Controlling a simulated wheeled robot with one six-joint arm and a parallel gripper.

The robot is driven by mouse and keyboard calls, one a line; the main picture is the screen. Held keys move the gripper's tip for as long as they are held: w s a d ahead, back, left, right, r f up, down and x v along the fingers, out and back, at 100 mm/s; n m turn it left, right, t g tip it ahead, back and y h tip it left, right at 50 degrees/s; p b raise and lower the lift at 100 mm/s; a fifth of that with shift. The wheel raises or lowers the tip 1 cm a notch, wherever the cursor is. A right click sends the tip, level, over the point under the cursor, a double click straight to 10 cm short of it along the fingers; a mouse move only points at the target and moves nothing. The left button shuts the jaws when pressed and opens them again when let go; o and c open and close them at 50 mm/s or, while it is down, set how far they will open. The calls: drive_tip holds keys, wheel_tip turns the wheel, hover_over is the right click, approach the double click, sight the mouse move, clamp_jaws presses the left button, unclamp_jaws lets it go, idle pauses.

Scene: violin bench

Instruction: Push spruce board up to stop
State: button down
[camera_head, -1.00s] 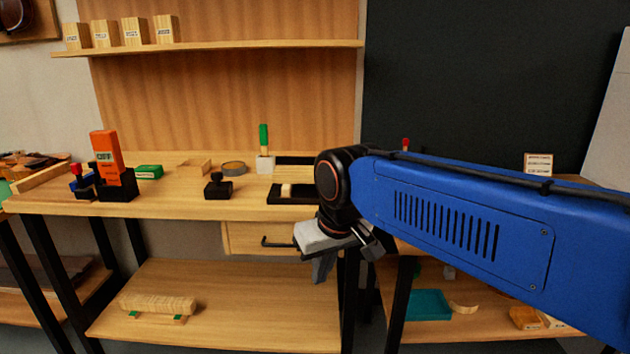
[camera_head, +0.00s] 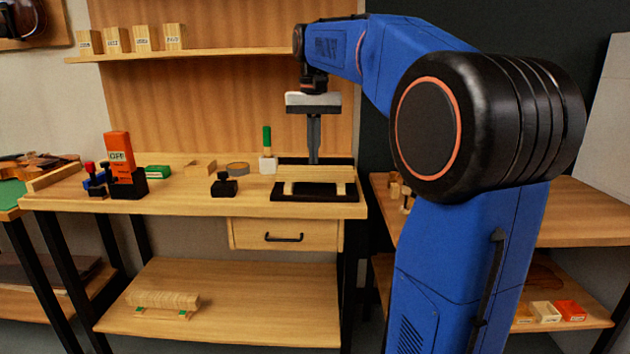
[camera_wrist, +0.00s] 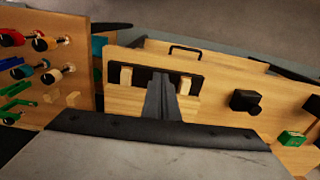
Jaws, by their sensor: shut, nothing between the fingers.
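A pale board (camera_head: 315,173), which looks like the spruce board, lies across a black tray (camera_head: 276,196) at the right end of the bench. Two small pale blocks stand at its front, one left (camera_head: 286,188) and one right (camera_head: 341,188). I cannot tell which part is the stop. My gripper (camera_head: 314,161) points straight down, shut and empty, at the back side of the board; contact cannot be told.
An orange box in a black holder (camera_head: 121,165) is farther left. A shelf (camera_head: 210,54) runs above. The bench front is clear.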

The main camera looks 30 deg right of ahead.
sight(315, 170)
drive_tip(key=f, duration=0.6)
drive_tip(key=w+d+f, duration=0.1)
drive_tip(key=f, duration=0.2)
drive_tip(key=shift+w+f, duration=0.1)
drive_tip(key=shift+f, duration=0.15)
drive_tip(key=shift+w+d, duration=0.55)
drive_tip(key=shift+w, duration=0.2)
drive_tip(key=shift+w+d, duration=0.5)
drive_tip(key=shift+w, duration=0.25)
drive_tip(key=w+d, duration=0.1)
drive_tip(key=w, duration=0.1)
drive_tip(key=w+d, duration=0.1)
drive_tip(key=w, duration=0.1)
drive_tip(key=shift+d, duration=0.35)
drive_tip(key=shift+w+d+r, duration=0.1)
drive_tip(key=shift+w+r, duration=0.05)
drive_tip(key=shift+w, duration=0.05)
